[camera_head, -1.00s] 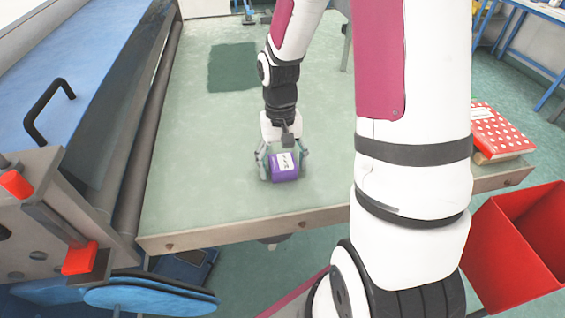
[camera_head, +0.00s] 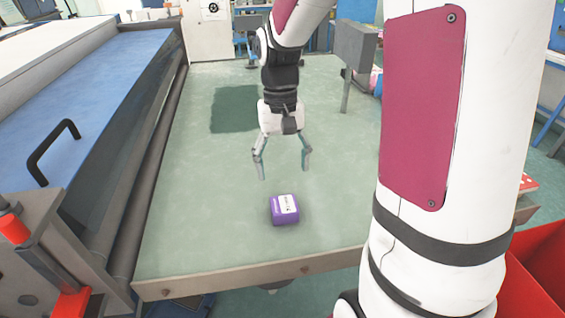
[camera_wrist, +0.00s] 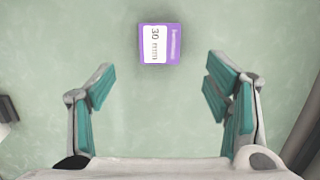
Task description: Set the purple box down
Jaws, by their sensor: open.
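The purple box (camera_head: 284,210) with a white label sits on the green table top (camera_head: 200,235), near its front edge. It also shows in the wrist view (camera_wrist: 174,45), beyond the fingertips and between their lines, with "30" on its label. My gripper (camera_head: 284,172) is open and empty. It hangs above and behind the box in the head view, apart from it. Both fingers show spread wide in the wrist view (camera_wrist: 158,82), with bare table between them.
A dark green patch (camera_head: 234,109) lies on the table at the back left. A blue machine with a black handle (camera_head: 53,150) stands along the left side. A grey post-mounted box (camera_head: 354,46) stands at the back right. A red bin (camera_head: 545,265) is at the lower right.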

